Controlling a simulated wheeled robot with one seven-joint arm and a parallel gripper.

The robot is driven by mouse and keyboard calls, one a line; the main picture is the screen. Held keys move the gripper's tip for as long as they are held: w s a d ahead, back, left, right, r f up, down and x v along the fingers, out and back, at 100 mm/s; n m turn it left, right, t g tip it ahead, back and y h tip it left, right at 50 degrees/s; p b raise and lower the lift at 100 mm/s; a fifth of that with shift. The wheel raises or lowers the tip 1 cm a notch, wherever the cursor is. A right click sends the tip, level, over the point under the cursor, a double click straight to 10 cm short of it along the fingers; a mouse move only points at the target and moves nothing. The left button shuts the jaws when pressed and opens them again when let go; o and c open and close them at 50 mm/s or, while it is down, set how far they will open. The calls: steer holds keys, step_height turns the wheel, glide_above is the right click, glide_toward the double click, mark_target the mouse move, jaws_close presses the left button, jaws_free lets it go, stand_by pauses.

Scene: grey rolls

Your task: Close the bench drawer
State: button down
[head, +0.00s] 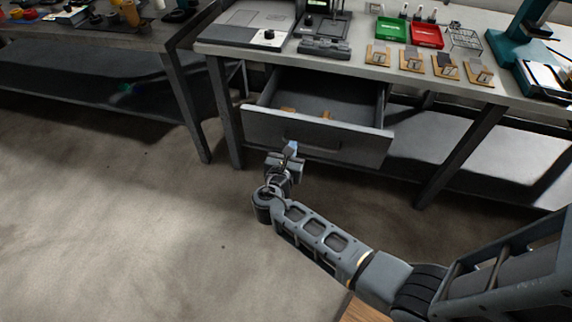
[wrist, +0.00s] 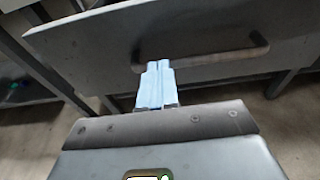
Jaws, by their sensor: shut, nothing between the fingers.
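The bench drawer (head: 318,136) is pulled out of the bench, with its inside showing and a few small tan items in it. Its grey front also fills the upper part of the wrist view (wrist: 100,50). A dark bar handle (wrist: 215,62) runs across that front. My gripper (head: 292,147) is in front of the drawer, near the left part of the handle. Its light blue fingers (wrist: 157,68) are shut together and empty. In the wrist view the fingertips overlap the handle's left part. I cannot tell whether they touch it.
The bench top (head: 375,72) above carries a green tray (head: 391,30), a red tray (head: 426,35), several wooden-based pieces and a teal machine (head: 520,45). A bench leg (head: 224,110) stands left of the drawer. The floor (head: 120,220) to the left is clear.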

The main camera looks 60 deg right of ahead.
steer(key=b, duration=0.7)
glide_above(310, 109)
steer(key=a, duration=0.1)
steer(key=shift+s+f, duration=0.1)
steer(key=shift+w+d, duration=0.2)
steer(key=shift+d, duration=0.3)
steer(key=shift+d+r, duration=0.15)
steer(key=shift+r, duration=0.15)
steer(key=shift+r+b, duration=0.1)
steer(key=shift+b, duration=0.2)
steer(key=shift+s+a+p, duration=0.1)
steer(key=shift+a+p, duration=0.3)
steer(key=shift+p, duration=0.1)
steer(key=p+v, duration=0.1)
steer(key=v, duration=0.3)
steer(key=p+v, duration=0.1)
steer(key=v, duration=0.3)
steer(key=p+v, duration=0.1)
steer(key=v, duration=0.3)
steer(key=shift+s+a+f, duration=0.1)
steer(key=shift+a+f, duration=0.1)
steer(key=shift+a, duration=0.25)
steer(key=shift+s+a, duration=0.15)
steer(key=shift+a, duration=0.2)
